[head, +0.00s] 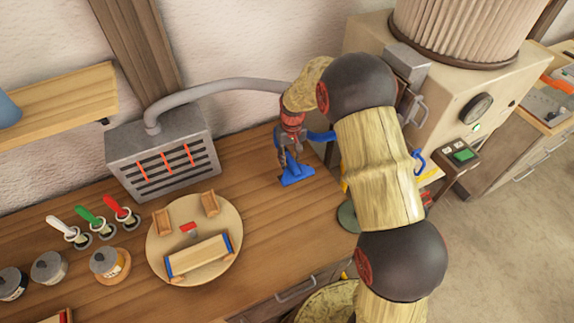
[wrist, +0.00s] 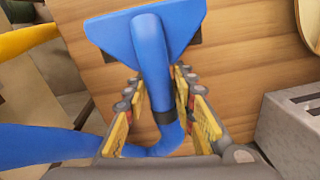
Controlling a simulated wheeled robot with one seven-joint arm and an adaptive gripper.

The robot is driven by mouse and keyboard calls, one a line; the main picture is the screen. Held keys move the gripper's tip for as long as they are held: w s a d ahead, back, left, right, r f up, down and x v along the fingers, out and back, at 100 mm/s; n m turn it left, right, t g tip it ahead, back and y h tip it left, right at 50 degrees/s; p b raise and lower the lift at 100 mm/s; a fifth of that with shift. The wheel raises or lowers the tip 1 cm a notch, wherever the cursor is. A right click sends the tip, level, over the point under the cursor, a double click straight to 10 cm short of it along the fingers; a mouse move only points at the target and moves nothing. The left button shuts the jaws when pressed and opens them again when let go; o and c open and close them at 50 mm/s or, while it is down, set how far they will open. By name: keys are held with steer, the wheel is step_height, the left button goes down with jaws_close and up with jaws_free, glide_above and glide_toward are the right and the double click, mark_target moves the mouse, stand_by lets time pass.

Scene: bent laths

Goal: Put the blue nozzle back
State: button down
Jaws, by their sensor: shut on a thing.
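The blue nozzle (head: 297,174) has a wide flat foot and a bent pipe. It is at the back right of the wooden bench in the head view, with its foot at or just above the bench top; I cannot tell which. My gripper (head: 289,158) is shut on its pipe from above. In the wrist view the nozzle (wrist: 152,55) runs up between the yellow-padded fingers of my gripper (wrist: 160,100), its wide foot beyond them. A blue hose (wrist: 45,140) leads off to the left from the pipe's bend. My arm hides part of the hose in the head view.
A grey slotted box (head: 163,153) with a duct stands left of my gripper. A round board (head: 222,263) with wooden pieces lies in front of it. Brushes and jars stand at the left. A beige machine (head: 455,110) stands to the right, behind my arm.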

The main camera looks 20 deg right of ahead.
steer(key=w+f, duration=0.1)
steer(key=f, duration=0.1)
steer(key=w+f, duration=0.2)
steer(key=shift+w+d+f, duration=0.1)
steer(key=shift+w+f, duration=0.2)
steer(key=shift+f, duration=0.05)
steer(key=shift+f+b, duration=0.3)
steer(key=shift+f, duration=1.15)
steer(key=shift+f, duration=0.2)
steer(key=c, duration=1.5)
jaws_free()
steer(key=shift+o, duration=0.2)
steer(key=shift+r, duration=0.15)
